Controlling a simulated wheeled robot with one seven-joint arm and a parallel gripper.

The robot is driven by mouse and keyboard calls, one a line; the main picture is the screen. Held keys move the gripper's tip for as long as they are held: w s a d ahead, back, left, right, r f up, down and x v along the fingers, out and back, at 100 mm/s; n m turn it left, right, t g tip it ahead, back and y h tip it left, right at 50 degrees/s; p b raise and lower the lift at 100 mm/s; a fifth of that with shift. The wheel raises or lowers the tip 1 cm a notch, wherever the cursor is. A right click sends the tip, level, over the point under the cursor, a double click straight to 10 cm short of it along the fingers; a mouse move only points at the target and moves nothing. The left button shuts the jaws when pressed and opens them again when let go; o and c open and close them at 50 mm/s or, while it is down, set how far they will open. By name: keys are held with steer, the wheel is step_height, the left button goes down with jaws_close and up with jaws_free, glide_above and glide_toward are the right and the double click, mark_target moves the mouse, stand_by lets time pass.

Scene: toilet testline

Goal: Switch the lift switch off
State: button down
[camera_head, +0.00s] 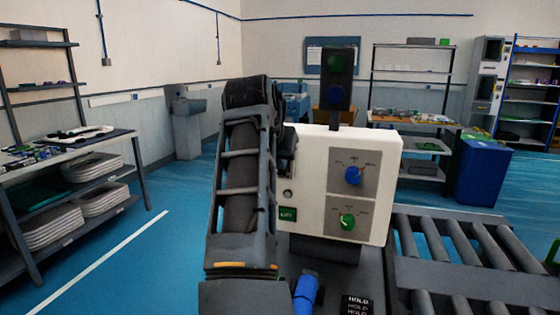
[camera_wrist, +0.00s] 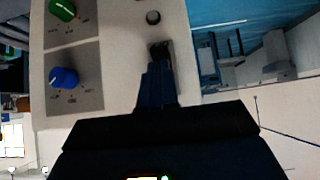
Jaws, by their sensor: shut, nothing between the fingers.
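A white control box (camera_head: 320,165) stands right of my arm in the head view. Its front has a blue knob (camera_head: 353,176) above a green knob (camera_head: 347,221), each on a grey plate with markings. I cannot read which control is the lift switch. The wrist view is turned over, with the green knob (camera_wrist: 62,10) above the blue knob (camera_wrist: 64,78). My gripper (camera_wrist: 160,52) is shut and empty, its tips close to the box face beside the knob plates. I cannot tell whether they touch it. A small round part (camera_wrist: 153,17) shows just beyond the tips.
A dark signal light (camera_head: 336,80) rises behind the box. A roller conveyor (camera_head: 465,250) lies to the right, and a blue bin (camera_head: 482,170) stands behind it. Shelves with grey trays (camera_head: 90,195) stand at the left. Blue floor (camera_head: 130,260) is open between them and my arm.

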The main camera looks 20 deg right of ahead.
steer(key=shift+w+d+r+p, duration=0.25)
steer(key=shift+w+d+p, duration=0.25)
steer(key=shift+w, duration=0.1)
steer(key=shift+a+r, duration=0.1)
